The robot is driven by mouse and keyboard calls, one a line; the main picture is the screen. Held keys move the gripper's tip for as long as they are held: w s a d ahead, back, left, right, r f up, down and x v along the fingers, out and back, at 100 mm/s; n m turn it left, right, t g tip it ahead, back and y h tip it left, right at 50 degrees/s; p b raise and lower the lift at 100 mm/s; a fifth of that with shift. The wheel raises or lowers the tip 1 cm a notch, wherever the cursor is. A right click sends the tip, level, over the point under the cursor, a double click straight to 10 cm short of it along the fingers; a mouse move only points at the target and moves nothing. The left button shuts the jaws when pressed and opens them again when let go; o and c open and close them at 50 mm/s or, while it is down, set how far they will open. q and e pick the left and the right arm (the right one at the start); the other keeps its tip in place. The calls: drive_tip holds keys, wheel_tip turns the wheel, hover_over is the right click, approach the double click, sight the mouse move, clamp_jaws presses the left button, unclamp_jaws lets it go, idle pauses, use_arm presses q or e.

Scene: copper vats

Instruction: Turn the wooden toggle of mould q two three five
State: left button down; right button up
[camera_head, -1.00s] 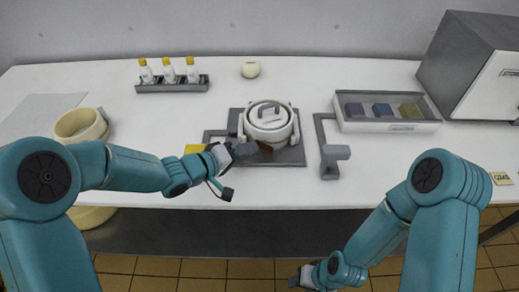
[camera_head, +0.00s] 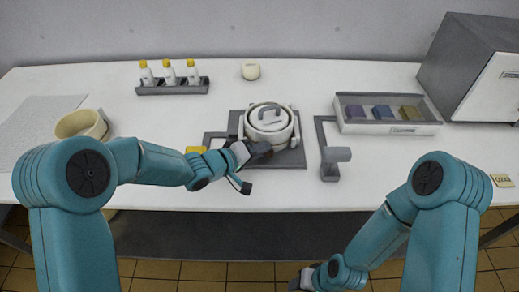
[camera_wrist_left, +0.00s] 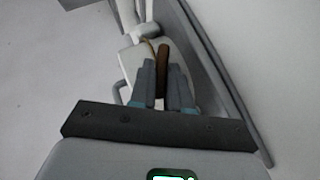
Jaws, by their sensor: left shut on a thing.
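The mould (camera_head: 283,136) is a round white pot with a grey-handled lid (camera_head: 269,113), standing on a grey base plate (camera_head: 296,158) near the table's middle. My left gripper (camera_head: 262,152) is at its front side. In the left wrist view the brown wooden toggle (camera_wrist_left: 163,58) lies between the fingers of my left gripper (camera_wrist_left: 162,75), which is shut on it. In the head view the gripper hides the toggle. My right gripper (camera_head: 303,278) is low, in front of the table, away from the mould; its jaws are too small to read.
A grey bracket (camera_head: 334,160) stands right of the mould. A yellow block (camera_head: 195,149) is close to my left forearm. Behind are a bottle rack (camera_head: 172,88), a white ball-like item (camera_head: 250,70) and a tray of blocks (camera_head: 390,127). A grey box (camera_head: 475,65) stands at right, near a small tag (camera_head: 501,180).

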use_arm(q)
drive_tip(key=shift+r, duration=0.1)
drive_tip(key=shift+d+r+m+y+p, duration=0.1)
drive_tip(key=shift+m+y+p, duration=0.2)
drive_tip(key=shift+y+p, duration=0.1)
drive_tip(key=shift+m+y+b, duration=0.35)
drive_tip(key=shift+m+y, duration=0.05)
drive_tip(key=shift+y, duration=0.2)
drive_tip(key=y+b, duration=0.1)
drive_tip(key=b, duration=0.4)
drive_tip(key=m+y+b, duration=0.1)
drive_tip(key=b, duration=0.5)
drive_tip(key=m+y+b, duration=0.1)
drive_tip(key=b, duration=0.5)
drive_tip(key=shift+d+f+y, duration=0.3)
drive_tip(key=shift+d+f, duration=0.1)
drive_tip(key=shift+s+r+m+y+b, duration=0.1)
drive_tip(key=shift+r+m+y+b, duration=0.2)
drive_tip(key=shift+y+b, duration=0.15)
drive_tip(key=shift+d+m+y+b, duration=0.1)
drive_tip(key=shift+m+y+b, duration=0.2)
drive_tip(key=shift+y+b, duration=0.2)
drive_tip(key=shift+r+m+y+b, duration=0.1)
drive_tip(key=shift+m+y+b, duration=0.25)
drive_tip(key=shift+y, duration=0.3)
